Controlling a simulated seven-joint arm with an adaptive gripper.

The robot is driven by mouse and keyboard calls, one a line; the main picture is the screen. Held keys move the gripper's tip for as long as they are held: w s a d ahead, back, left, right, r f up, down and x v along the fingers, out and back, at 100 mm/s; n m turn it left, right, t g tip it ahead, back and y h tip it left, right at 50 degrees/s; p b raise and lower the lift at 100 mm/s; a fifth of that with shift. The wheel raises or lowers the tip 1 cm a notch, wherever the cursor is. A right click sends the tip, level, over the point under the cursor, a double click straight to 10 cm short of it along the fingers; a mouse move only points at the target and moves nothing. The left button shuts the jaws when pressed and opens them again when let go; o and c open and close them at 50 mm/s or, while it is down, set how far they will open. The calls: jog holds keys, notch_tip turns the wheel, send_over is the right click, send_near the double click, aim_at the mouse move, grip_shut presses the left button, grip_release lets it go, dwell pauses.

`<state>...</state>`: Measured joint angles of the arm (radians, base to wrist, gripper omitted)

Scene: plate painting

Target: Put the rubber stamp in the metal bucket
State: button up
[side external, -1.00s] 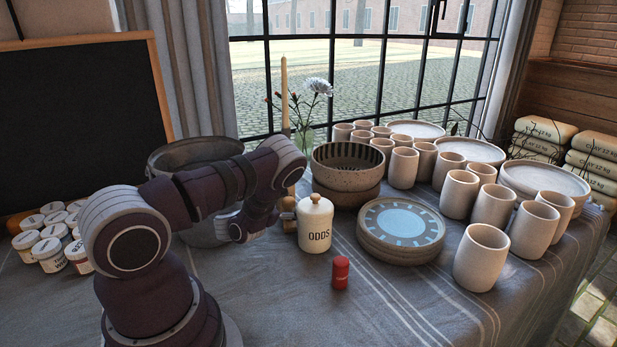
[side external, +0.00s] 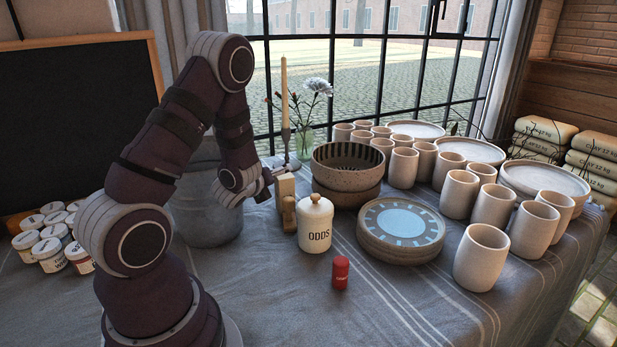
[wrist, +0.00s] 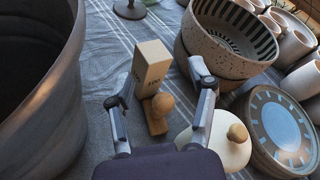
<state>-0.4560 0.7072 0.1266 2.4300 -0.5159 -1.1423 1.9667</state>
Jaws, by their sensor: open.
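The rubber stamp appears to be the small wooden piece with a round knob, standing on the cloth beside the lidded jar in the side view (side external: 289,214); in the wrist view its knob (wrist: 162,104) is below the middle, close in front of a taller pale wooden block (wrist: 151,66). The grey metal bucket (side external: 208,214) stands left of them, partly hidden by my arm; its wall fills the left of the wrist view (wrist: 62,125). My gripper (side external: 270,174) is open and empty. In the wrist view its fingers (wrist: 160,76) frame the block and stamp.
The ODDS jar (side external: 316,226) stands right of the stamp, close by. Speckled bowls (side external: 347,172), stacked plates (side external: 400,229) and several cups lie further right. A candlestick (side external: 285,140) stands behind. A red can (side external: 340,273) is in front, with bare cloth around it.

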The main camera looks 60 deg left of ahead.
jog(key=s+d+r+n+g+h, duration=0.1)
jog(key=d+r+n+h, duration=0.3)
jog(key=d+n, duration=0.5)
jog(key=s+d+r+n+g+h, duration=0.1)
jog(key=d+r+n+h, duration=0.3)
jog(key=d+n, duration=0.5)
jog(key=shift+s+d+r+g+h, duration=0.35)
jog(key=shift+s+d, duration=0.25)
jog(key=shift+d, duration=0.3)
jog(key=s+d, duration=0.1)
jog(key=s+d+n+g, duration=0.1)
jog(key=s, duration=0.1)
jog(key=s+d+n+h, duration=0.1)
jog(key=shift+s+d+r, duration=0.15)
jog(key=shift+d+r, duration=0.05)
jog(key=shift+r, duration=0.15)
jog(key=shift+c, duration=0.3)
jog(key=shift+s+d+n+g, duration=0.15)
jog(key=shift+s+n+g, duration=0.1)
jog(key=shift+s+n, duration=0.1)
jog(key=shift+c, duration=0.6)
